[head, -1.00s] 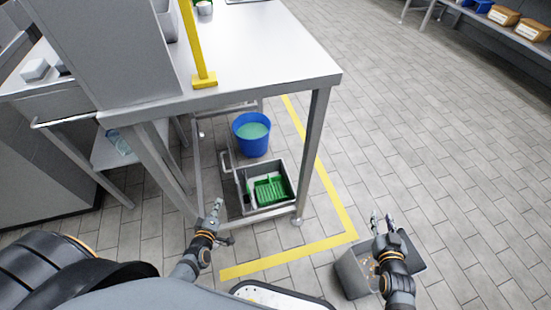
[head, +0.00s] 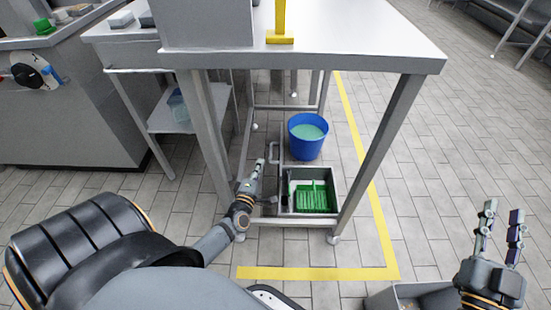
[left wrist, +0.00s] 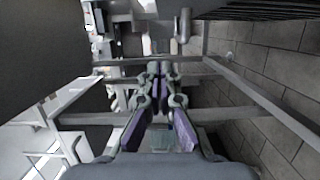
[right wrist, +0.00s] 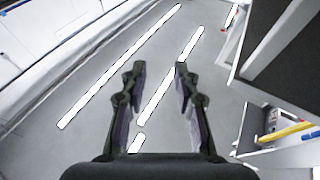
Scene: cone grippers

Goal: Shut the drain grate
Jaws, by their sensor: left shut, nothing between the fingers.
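Under the table, a grey-walled drain opening (head: 337,190) holds a green basket (head: 313,196) and shows its inside. A light bar-shaped handle (head: 273,156) stands at its left; it appears to belong to the raised grate, seen nearly edge-on. A dark slatted panel (left wrist: 262,10) at the top of the left wrist view may be that grate. My left gripper (head: 260,166) is shut and empty, just left of the handle; I cannot tell whether they touch. Its fingertips (left wrist: 160,68) are together in the left wrist view. My right gripper (head: 503,212) is open and empty, far right.
A blue bucket (head: 307,137) of greenish liquid stands behind the opening. Table legs (head: 378,150) and low rails surround the opening, with the tabletop (head: 365,45) overhead. A grey bin (head: 415,297) stands below my right gripper.

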